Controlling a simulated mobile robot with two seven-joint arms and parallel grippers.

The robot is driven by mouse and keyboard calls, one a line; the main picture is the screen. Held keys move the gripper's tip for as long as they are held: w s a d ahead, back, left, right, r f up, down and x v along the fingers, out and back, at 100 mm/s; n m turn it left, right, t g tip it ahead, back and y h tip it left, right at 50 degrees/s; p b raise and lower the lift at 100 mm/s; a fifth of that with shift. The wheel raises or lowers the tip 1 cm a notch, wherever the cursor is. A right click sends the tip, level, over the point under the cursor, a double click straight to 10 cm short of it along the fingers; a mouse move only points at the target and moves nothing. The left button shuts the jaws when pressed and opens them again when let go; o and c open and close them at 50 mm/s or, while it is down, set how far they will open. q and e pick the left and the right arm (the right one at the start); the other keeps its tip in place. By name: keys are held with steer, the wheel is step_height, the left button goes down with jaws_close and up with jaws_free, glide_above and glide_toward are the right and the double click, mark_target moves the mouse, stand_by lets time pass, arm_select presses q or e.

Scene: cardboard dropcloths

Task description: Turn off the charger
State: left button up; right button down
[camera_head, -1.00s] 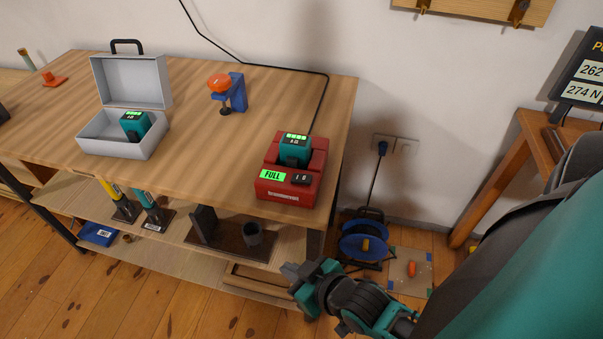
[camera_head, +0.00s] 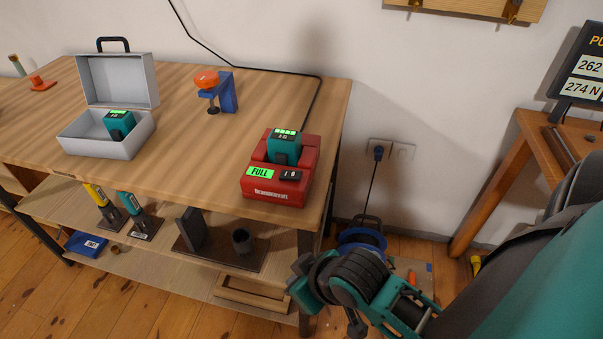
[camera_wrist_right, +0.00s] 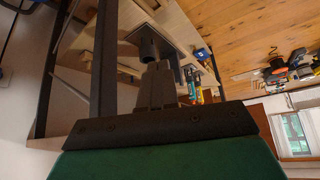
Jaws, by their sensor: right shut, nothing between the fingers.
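The red charger (camera_head: 276,188) stands near the right front corner of the wooden workbench in the head view. A teal battery (camera_head: 284,147) with lit green bars sits in it. Its green display (camera_head: 262,173) reads FULL, and a black rocker switch (camera_head: 290,175) sits beside the display. My right arm comes in from the lower right, below and right of the charger, with the gripper low by the bench's front. In the right wrist view my right gripper (camera_wrist_right: 158,78) is shut and empty, pointing at the bench's lower shelf. My left gripper is out of view.
An open grey case (camera_head: 106,137) with another teal battery (camera_head: 119,124) stands on the left of the workbench (camera_head: 190,150). A blue clamp (camera_head: 229,92) with an orange top is behind. A black cable runs from the charger's back. A cable reel (camera_head: 361,240) stands on the floor.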

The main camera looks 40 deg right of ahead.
arm_select(q)
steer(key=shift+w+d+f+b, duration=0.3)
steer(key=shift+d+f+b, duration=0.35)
steer(key=shift+b, duration=0.5)
arm_select(e)
step_height(320, 180, up, 30)
steer(key=r+n+g, duration=0.1)
steer(key=n+g, duration=0.3)
steer(key=n, duration=0.1)
glide_above(293, 177)
steer(key=s+d, duration=0.2)
steer(key=shift+w+a+f, duration=0.15)
steer(key=shift+f, duration=0.1)
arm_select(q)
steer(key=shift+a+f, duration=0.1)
arm_select(e)
steer(key=shift+f, duration=0.1)
